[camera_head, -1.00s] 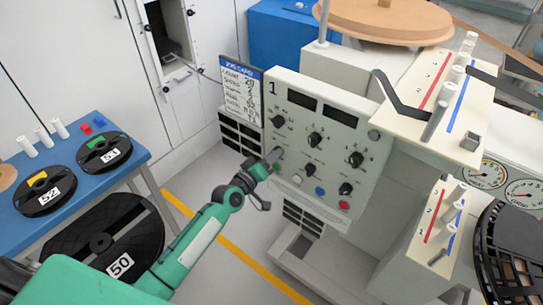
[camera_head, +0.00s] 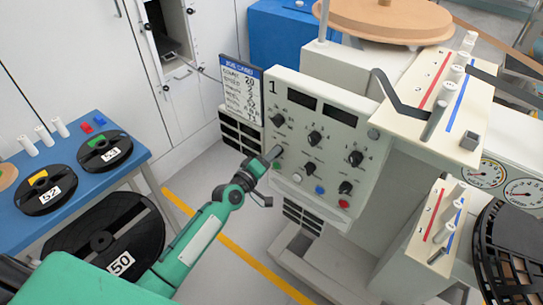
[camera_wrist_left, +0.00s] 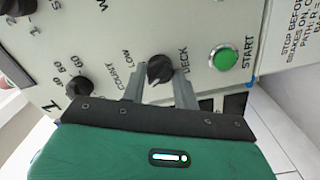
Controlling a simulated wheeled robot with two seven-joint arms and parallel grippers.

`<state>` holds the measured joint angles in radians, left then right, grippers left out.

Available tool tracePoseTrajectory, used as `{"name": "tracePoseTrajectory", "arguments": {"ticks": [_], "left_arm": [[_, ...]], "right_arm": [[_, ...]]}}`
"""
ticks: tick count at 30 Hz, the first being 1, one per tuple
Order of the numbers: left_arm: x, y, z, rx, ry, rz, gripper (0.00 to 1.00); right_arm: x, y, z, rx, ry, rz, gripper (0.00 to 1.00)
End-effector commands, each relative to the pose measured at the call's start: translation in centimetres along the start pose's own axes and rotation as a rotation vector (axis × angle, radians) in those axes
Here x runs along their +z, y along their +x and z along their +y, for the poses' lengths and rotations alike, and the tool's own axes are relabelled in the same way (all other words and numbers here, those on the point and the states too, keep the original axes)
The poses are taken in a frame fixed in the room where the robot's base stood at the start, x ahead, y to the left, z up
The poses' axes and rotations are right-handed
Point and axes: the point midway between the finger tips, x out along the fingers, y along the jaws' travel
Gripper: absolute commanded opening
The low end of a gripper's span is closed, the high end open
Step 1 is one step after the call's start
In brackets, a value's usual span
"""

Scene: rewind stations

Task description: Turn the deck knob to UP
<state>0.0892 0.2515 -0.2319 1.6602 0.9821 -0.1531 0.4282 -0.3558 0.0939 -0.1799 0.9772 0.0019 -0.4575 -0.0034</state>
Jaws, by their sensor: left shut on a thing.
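The deck knob (camera_wrist_left: 158,69) is black and round, on the pale control panel, with the word DECK beside it and LOW near it in the left wrist view. My left gripper (camera_wrist_left: 161,83) has a grey finger on each side of it and is shut on it. In the head view my left gripper (camera_head: 274,156) reaches the left edge of the panel (camera_head: 328,153) and hides the knob. I cannot read the knob's setting. My right gripper is not in view.
A green START button (camera_wrist_left: 223,58) is close to the knob. Other black knobs, a blue button (camera_head: 320,190) and a red button (camera_head: 344,204) share the panel. A job card (camera_head: 242,91) stands at its left. A blue table (camera_head: 133,151) with reels is further left.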

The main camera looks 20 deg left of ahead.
Motion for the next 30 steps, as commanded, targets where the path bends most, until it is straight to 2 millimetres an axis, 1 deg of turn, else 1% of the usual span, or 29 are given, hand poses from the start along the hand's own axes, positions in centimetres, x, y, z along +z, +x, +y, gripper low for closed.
{"name": "tracePoseTrajectory", "arguments": {"ticks": [1,2,3,5,13,17,20,23,30], "left_arm": [[0.0,0.0,-0.1,-0.001,-0.002,0.000,0.07],[0.0,0.0,-0.1,-0.001,-0.002,0.000,0.32],[0.0,0.0,-0.1,-0.001,-0.002,0.000,0.40],[0.0,0.0,0.0,-0.001,-0.001,0.000,0.52],[0.0,0.0,0.0,0.000,0.000,0.000,0.52],[0.0,-0.6,-0.1,-0.001,0.000,0.000,0.52],[0.1,-1.8,-0.2,-0.002,0.000,0.000,0.52],[0.1,-3.5,-0.2,-0.003,0.000,-0.001,0.52],[0.1,-8.2,-0.2,-0.002,0.000,-0.001,0.52]], "right_arm": [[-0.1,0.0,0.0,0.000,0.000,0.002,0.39],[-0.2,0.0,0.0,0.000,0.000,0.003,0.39],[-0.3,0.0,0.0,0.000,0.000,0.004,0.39],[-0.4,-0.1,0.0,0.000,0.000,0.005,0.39],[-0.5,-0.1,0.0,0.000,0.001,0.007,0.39],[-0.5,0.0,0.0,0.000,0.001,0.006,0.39],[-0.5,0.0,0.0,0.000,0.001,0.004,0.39],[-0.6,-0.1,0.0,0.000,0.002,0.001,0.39],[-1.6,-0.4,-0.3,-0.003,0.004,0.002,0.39]]}}
